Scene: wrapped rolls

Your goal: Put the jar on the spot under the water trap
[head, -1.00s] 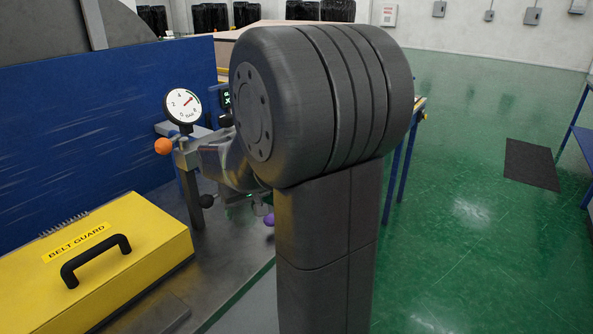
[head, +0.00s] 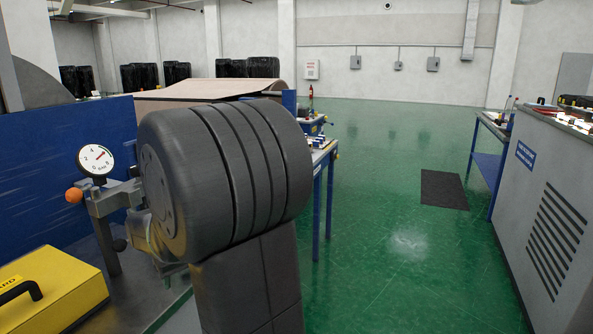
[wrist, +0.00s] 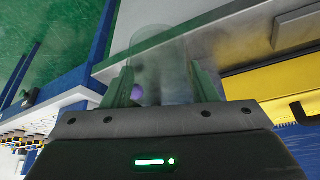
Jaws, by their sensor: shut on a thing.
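In the wrist view my gripper (wrist: 162,85) is shut on a clear, see-through jar (wrist: 160,50), which stands out between the two green-tinted fingers. In the head view my own large dark arm joint hides the gripper and the jar. A round pressure gauge (head: 95,160) sits on a metal fitting (head: 116,198) with an orange knob (head: 74,195) at the left of the head view. I cannot make out the water trap or the spot under it; my arm covers the area just right of the fitting.
A yellow belt guard (head: 52,290) with a black handle lies at lower left, before a blue panel (head: 40,220). A blue-legged table (head: 318,195) stands behind my arm. A grey cabinet (head: 560,210) is at right. Green floor (head: 400,260) between is clear, with a dark mat (head: 443,189).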

